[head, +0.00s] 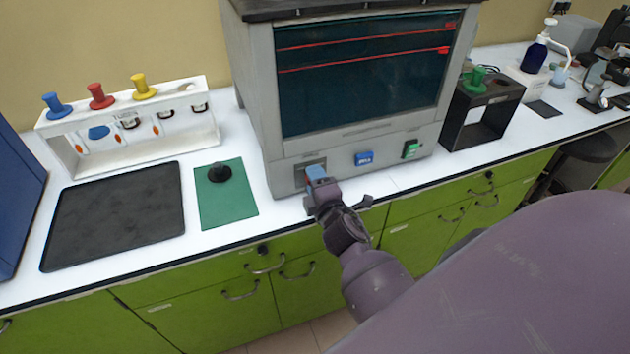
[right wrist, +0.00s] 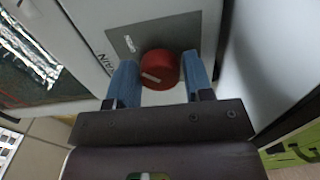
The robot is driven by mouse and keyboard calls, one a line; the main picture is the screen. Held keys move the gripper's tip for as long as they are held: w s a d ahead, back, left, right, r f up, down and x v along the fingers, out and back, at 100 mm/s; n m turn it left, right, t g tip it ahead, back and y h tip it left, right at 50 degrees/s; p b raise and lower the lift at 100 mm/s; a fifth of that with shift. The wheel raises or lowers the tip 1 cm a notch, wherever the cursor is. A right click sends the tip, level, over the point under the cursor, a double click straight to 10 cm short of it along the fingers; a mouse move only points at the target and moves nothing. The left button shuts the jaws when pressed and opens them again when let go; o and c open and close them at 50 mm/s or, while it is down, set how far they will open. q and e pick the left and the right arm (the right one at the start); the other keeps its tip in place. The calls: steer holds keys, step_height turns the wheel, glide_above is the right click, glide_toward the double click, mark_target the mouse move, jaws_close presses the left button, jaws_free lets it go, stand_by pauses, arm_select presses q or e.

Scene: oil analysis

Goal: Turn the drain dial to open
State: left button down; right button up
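The drain dial (right wrist: 160,69) is a red round knob with a pale mark on its face. It sits on a grey plate (right wrist: 185,35) labelled with "DRAIN" lettering on the machine (head: 290,165). In the right wrist view my right gripper (right wrist: 158,72) has its two blue fingers on either side of the dial. The fingers are spread, and I cannot tell whether either touches the dial. In the head view the right gripper (head: 316,174) is at the machine's lower left front and hides the dial. My left gripper is not in view.
A blue button (head: 364,159) and a green switch (head: 411,150) are on the machine's front. A green mat (head: 240,207) with a black knob-like object (head: 219,172), a dark tray (head: 115,215) and a white rack (head: 70,150) stand left. A black stand (head: 455,125) is right.

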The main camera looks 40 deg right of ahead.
steer(key=shift+o, duration=1.4)
steer(key=v, duration=1)
steer(key=shift+s+b, duration=0.4)
steer(key=s+a+f+m+g+y, duration=0.2)
steer(key=s+f+m+g+y, duration=0.2)
steer(key=s+f+m, duration=0.6)
step_height(320, 180, down, 4)
steer(key=m+g, duration=0.1)
steer(key=m, duration=0.3)
steer(key=shift+g, duration=0.4)
